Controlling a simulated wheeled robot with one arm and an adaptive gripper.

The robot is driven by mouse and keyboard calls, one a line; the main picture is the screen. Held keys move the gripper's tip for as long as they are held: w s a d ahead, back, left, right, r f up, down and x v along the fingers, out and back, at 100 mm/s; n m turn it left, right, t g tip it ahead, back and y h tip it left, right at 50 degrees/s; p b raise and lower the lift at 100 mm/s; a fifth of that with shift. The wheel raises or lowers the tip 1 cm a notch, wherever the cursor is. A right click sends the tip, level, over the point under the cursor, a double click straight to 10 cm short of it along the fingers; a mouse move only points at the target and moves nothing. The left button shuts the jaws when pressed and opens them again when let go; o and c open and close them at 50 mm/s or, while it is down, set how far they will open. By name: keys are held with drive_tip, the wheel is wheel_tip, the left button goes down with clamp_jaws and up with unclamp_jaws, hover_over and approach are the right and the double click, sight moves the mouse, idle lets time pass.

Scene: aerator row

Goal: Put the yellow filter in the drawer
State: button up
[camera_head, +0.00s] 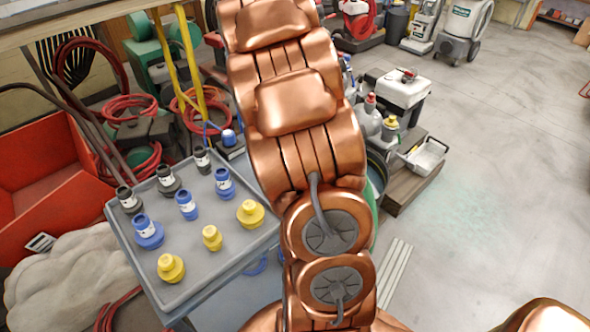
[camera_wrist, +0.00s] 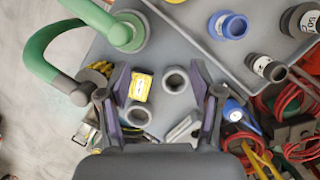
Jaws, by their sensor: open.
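In the head view, three yellow filters stand upright in the front row of a grey tray (camera_head: 228,262): one at the left (camera_head: 171,268), a small one in the middle (camera_head: 212,238) and one at the right (camera_head: 250,214). In the wrist view, my gripper (camera_wrist: 160,82) is open, its purple-lined fingers apart. A labelled yellow piece (camera_wrist: 140,87) shows between the fingers, beside a grey ring (camera_wrist: 175,80); I cannot tell its depth or whether it is a filter. My arm hides much of the head view's middle, and the gripper is hidden there. I cannot make out a drawer.
Blue filters (camera_head: 187,206) and black filters (camera_head: 167,181) fill the tray's other rows. A blue one (camera_wrist: 228,25) shows in the wrist view, with a green curved pipe (camera_wrist: 45,55) at left. Red hoses (camera_head: 130,108) crowd behind the tray. Open floor (camera_head: 500,180) lies to the right.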

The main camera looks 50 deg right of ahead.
drive_tip(key=d+f+m+b, duration=0.1)
drive_tip(key=d+f, duration=0.2)
drive_tip(key=d, duration=0.2)
drive_tip(key=d+f+m+y+b, duration=0.1)
drive_tip(key=d+f, duration=0.2)
drive_tip(key=d, duration=0.2)
drive_tip(key=w+d+f+m+y+b, duration=0.1)
drive_tip(key=d+f, duration=0.2)
drive_tip(key=d, duration=0.2)
drive_tip(key=shift+w+d+f+t, duration=0.1)
drive_tip(key=shift+d+f+t, duration=0.05)
drive_tip(key=shift+f+t, duration=0.25)
drive_tip(key=shift+a+p+x, duration=0.15)
drive_tip(key=shift+p+x, duration=0.05)
drive_tip(key=shift+x, duration=1.75)
drive_tip(key=shift+a+p+x, duration=0.1)
drive_tip(key=shift+p+x, duration=0.05)
drive_tip(key=shift+x, duration=1.75)
drive_tip(key=shift+r, duration=0.1)
drive_tip(key=c, duration=0.9)
wheel_tip(320, 180, up, 10)
drive_tip(key=shift+r+b, duration=0.1)
drive_tip(key=shift+b, duration=0.2)
